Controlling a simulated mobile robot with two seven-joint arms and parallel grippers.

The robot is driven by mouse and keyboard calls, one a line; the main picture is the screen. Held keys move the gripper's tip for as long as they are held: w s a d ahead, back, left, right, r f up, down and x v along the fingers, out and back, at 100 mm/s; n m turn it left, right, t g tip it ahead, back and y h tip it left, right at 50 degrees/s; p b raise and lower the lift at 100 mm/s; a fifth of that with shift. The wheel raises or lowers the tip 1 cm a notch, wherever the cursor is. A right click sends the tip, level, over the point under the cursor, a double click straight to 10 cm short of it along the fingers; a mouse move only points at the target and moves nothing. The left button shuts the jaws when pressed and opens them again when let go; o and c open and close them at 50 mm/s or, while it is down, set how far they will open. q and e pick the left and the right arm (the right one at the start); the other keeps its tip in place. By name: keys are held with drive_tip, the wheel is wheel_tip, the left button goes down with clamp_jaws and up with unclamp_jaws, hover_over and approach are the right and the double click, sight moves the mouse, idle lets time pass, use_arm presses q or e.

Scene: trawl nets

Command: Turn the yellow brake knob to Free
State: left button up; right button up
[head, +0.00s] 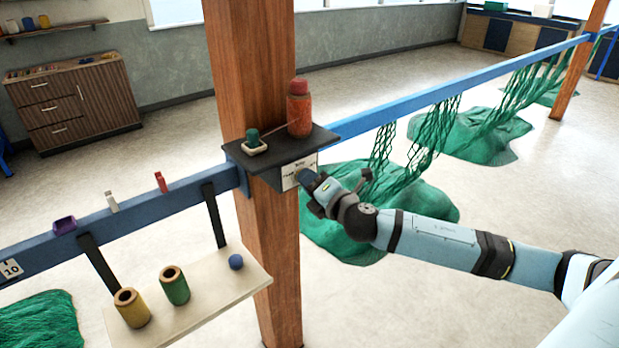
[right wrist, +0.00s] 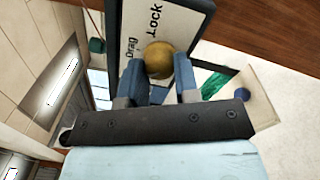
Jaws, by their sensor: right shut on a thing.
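The yellow brake knob (right wrist: 158,58) sits between the two fingers of my right gripper (right wrist: 157,78) in the right wrist view, on a white label plate (right wrist: 165,18). The words "Drag" and "Lock" can be read beside the knob; no word "Free" can be made out. In the head view my right gripper (head: 309,182) is at the plate (head: 297,170) on the wooden post's bracket, and it hides the knob. The fingers are closed on the knob. I cannot tell which word the knob points to. My left gripper is not in view.
A dark shelf (head: 312,146) above the plate holds a red bottle (head: 299,110) and a green-knobbed item (head: 253,140). The wooden post (head: 250,60) stands close behind. A pale lower shelf (head: 215,300) holds spools and a blue ball (head: 236,262). Green nets (head: 425,225) hang behind my arm.

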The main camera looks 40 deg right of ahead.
drive_tip(key=n, duration=0.4)
drive_tip(key=shift+n+p, duration=0.3)
drive_tip(key=shift+n, duration=0.1)
idle(0.5)
drive_tip(key=o, duration=0.9)
drive_tip(key=shift+o, duration=0.2)
